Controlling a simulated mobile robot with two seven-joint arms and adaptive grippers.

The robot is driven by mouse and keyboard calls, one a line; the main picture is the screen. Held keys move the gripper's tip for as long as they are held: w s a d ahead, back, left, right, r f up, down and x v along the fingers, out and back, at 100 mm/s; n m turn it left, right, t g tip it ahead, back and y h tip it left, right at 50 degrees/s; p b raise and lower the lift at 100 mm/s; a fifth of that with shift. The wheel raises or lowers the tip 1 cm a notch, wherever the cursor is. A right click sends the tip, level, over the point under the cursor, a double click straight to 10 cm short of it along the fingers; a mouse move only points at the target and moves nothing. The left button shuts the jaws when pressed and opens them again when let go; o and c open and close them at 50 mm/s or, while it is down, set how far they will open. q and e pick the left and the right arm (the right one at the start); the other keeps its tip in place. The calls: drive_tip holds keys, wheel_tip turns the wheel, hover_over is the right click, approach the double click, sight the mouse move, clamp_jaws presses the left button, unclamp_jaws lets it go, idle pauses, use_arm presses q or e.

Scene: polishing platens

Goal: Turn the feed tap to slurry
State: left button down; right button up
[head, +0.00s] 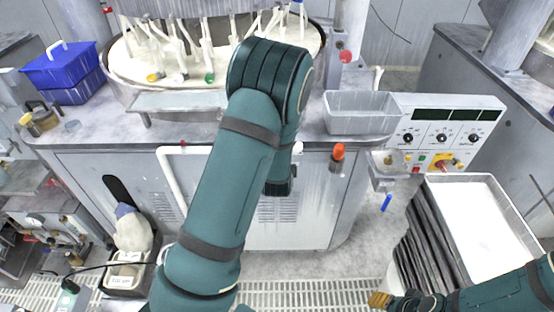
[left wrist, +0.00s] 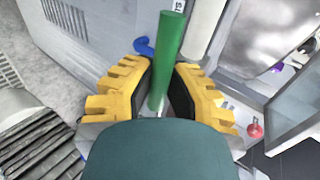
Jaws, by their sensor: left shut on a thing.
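A long green handle (left wrist: 169,50) stands between the yellow fingers of my left gripper (left wrist: 163,92) in the left wrist view. The gripper is shut on it, with the dark pads at its lower part. I cannot tell from this view how the tap body is set or which way it points; the handle's base is hidden by the gripper. In the head view my left arm covers the middle and its gripper is hidden. My right gripper (head: 380,300) shows only its yellow fingertips at the bottom edge, away from the machine; its opening is unclear.
A blue curved part (left wrist: 143,46) is close beside the green handle. A red knob (left wrist: 255,131) is at lower right in the wrist view. In the head view, a grey tray (head: 362,122), a control panel (head: 455,115) and an orange-red knob (head: 338,152) stand right of my arm.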

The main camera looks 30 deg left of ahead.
idle(0.3)
use_arm(q)
drive_tip(key=c, duration=0.9)
unclamp_jaws()
drive_tip(key=v, duration=1.2)
drive_tip(key=shift+d, duration=0.1)
